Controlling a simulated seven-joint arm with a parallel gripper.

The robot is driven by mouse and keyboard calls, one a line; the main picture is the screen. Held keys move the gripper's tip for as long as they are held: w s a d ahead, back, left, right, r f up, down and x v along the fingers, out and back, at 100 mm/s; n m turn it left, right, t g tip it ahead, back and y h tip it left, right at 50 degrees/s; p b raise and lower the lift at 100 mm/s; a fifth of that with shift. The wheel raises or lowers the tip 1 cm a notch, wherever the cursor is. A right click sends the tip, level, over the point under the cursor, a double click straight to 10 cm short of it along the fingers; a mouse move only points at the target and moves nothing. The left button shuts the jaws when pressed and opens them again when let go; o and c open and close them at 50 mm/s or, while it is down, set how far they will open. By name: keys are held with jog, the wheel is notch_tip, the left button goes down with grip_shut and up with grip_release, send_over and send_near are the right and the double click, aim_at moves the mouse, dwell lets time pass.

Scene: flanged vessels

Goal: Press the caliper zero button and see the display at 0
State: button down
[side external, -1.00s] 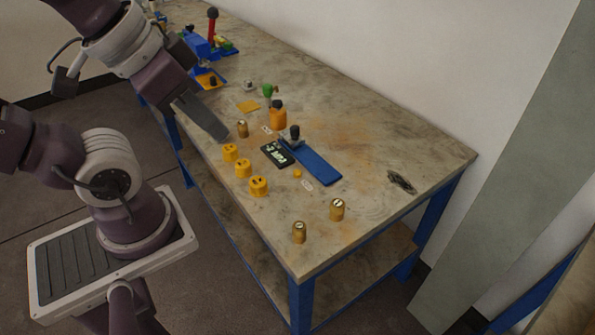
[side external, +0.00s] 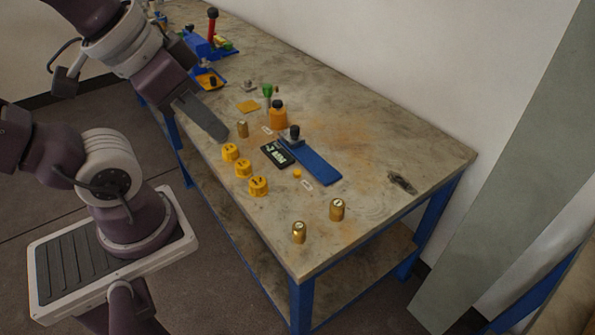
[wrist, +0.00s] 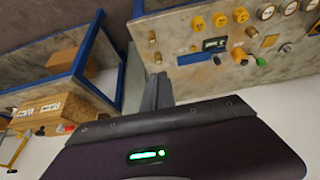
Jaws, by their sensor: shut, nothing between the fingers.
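A small black display (side external: 274,153) with pale characters lies on the workbench; its reading is too small to read surely. It also shows in the wrist view (wrist: 214,44). A blue bar (side external: 318,166) with a dark knob lies beside it. A small round yellow button (side external: 297,174) sits near the bar, beside a small pale label; I cannot tell whether it is the zero button. No plain caliper shape can be made out. My gripper (side external: 222,136) is shut and empty, left of the display and apart from it. Its grey fingers also show in the wrist view (wrist: 157,92).
Several yellow knobs (side external: 243,168) stand along the bench's front edge. Brass cylinders (side external: 337,209) stand toward the near end and one near my gripper. An orange container (side external: 278,116) stands behind the display.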

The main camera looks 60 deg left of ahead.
jog(key=n+t+h, duration=0.3)
jog(key=n, duration=0.2)
send_over(293, 172)
notch_tip(293, 172, down, 21)
notch_tip(293, 172, down, 9)
jog(key=shift+r, duration=0.1)
